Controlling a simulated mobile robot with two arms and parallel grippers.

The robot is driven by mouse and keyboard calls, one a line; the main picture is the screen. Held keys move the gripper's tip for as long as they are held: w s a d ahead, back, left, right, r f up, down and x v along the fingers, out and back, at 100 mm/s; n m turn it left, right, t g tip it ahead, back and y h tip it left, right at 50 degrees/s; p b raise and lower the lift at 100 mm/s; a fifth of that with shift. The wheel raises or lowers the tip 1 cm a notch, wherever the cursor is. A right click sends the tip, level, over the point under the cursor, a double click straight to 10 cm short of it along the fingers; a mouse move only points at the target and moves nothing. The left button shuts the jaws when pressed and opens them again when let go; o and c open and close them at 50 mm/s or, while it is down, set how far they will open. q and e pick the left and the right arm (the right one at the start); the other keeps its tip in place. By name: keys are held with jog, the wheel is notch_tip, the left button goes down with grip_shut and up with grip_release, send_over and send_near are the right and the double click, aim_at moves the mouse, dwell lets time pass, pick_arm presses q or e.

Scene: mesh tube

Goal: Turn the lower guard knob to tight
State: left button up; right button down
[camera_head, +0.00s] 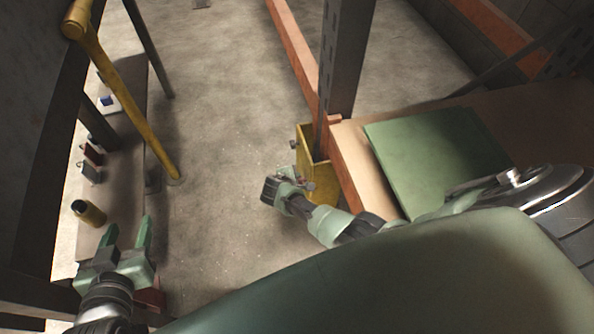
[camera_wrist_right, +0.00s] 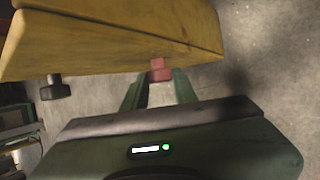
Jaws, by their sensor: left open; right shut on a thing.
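The yellow guard (camera_head: 320,178) stands at the foot of a grey upright post. In the right wrist view its yellow face (camera_wrist_right: 110,38) fills the top, with a dark knob (camera_wrist_right: 55,88) under its left part and a red knob (camera_wrist_right: 158,69) near its middle. My right gripper (camera_wrist_right: 157,78) is shut on the red knob, one green finger on each side. In the head view my right gripper (camera_head: 290,176) is at the guard's near left side, partly hiding it. I cannot tell the knob's setting. My left gripper (camera_head: 129,228) is open and empty at lower left.
A green board (camera_head: 435,150) lies on a wooden surface at right. The middle floor is clear.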

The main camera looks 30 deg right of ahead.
dwell(0.5)
jog(key=c, duration=1.1)
grip_release()
pick_arm(q)
jog(key=s+a+f+g+y+p, duration=0.1)
jog(key=s+a+f+g+p, duration=0.1)
jog(key=s, duration=0.5)
jog(key=s+a+f+g+y+p, duration=0.1)
jog(key=s+a+f+g+p, duration=0.1)
jog(key=s+f+g, duration=0.3)
jog(key=shift+s+a+g+p, duration=0.3)
jog(key=shift+s+a+g, duration=0.2)
jog(key=shift+s+g, duration=0.6)
pick_arm(e)
jog(key=v, duration=0.7)
jog(key=shift+s+a+r, duration=0.25)
jog(key=shift+s, duration=0.05)
pick_arm(q)
jog(key=shift+s+f, duration=0.1)
jog(key=shift+s, duration=0.05)
